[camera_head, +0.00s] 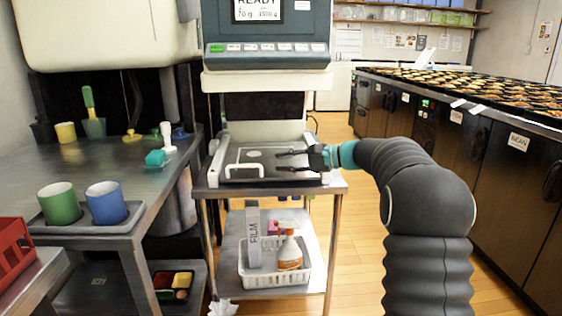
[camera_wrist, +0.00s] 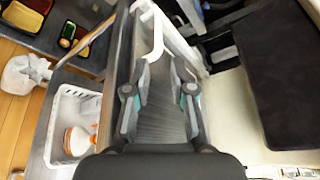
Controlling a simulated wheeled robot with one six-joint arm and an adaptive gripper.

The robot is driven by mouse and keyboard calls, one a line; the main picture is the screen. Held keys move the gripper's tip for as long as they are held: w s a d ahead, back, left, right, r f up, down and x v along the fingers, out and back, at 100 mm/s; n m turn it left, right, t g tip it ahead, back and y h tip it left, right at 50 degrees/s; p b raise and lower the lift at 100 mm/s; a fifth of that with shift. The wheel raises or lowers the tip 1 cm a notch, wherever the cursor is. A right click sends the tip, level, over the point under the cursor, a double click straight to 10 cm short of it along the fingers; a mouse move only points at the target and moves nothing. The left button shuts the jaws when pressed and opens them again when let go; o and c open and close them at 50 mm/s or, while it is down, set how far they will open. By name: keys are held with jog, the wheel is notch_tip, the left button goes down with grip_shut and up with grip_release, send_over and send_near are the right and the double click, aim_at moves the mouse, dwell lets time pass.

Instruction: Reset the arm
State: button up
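My gripper (camera_head: 279,161) is over the right part of the wrapping machine's metal plate (camera_head: 262,158) in the head view. Its two dark fingers are apart and point left, with nothing seen between them. In the wrist view my gripper (camera_wrist: 160,72) also shows its fingers apart. A white handle (camera_head: 229,171) stands at the left of the plate. In the wrist view the handle (camera_wrist: 154,38) lies beyond the fingertips. I cannot tell whether a fingertip touches the plate. My dark arm comes in from the right.
The machine's screen housing (camera_head: 266,33) rises behind the plate. A white basket (camera_head: 262,281) with a film box and spray bottle sits on the shelf below. Left is a metal table (camera_head: 115,172) with green and blue cups. Right is a long counter (camera_head: 484,110) with many filled trays.

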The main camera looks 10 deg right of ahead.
jog(key=s+a+f+n+g+h, duration=0.1)
jog(key=s+n+h, duration=0.15)
jog(key=s, duration=0.85)
jog(key=s+a+f+n+g+h, duration=0.15)
jog(key=s+h, duration=0.25)
jog(key=s, duration=0.6)
jog(key=s+d+f+n+h, duration=0.2)
jog(key=s+f, duration=0.1)
jog(key=s, duration=0.4)
jog(key=s+d+f+n+t+h, duration=0.1)
jog(key=s+d+f+n+h, duration=0.1)
jog(key=s, duration=0.6)
jog(key=s+d+f+n+t+h, duration=0.1)
jog(key=s+d+f+h, duration=0.3)
jog(key=s, duration=0.4)
jog(key=shift+d+n, duration=0.15)
jog(key=shift+n, duration=0.75)
jog(key=shift+s, duration=0.1)
